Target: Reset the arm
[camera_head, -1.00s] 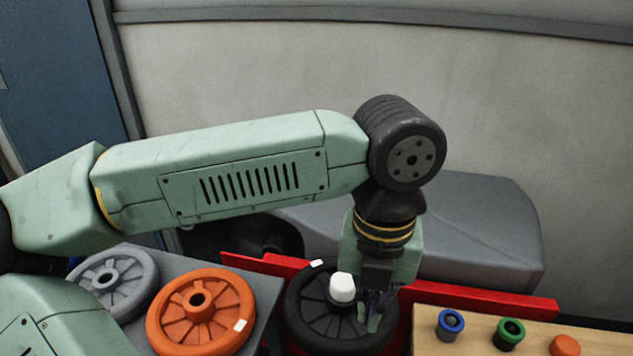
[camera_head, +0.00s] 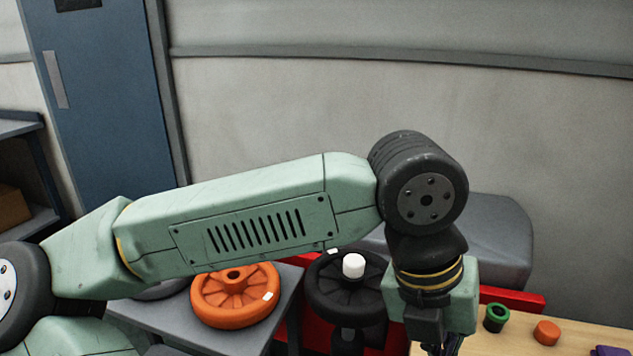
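My arm stretches across the middle of the view from the left, with its wrist bent downward. My gripper (camera_head: 440,345) hangs at the lower right, between the black wheel and the wooden table. Its fingertips are dark and partly cut off by the bottom edge, so I cannot tell whether they are open or shut. The black wheel (camera_head: 331,298) with a white cap (camera_head: 353,265) sits left of my gripper, apart from it.
An orange wheel (camera_head: 247,309) lies on a grey table (camera_head: 190,329). A wooden table (camera_head: 581,337) at right holds a green ring (camera_head: 496,317), an orange cap (camera_head: 546,332) and a purple piece (camera_head: 608,350). A red panel (camera_head: 516,299) and grey tank (camera_head: 503,240) stand behind.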

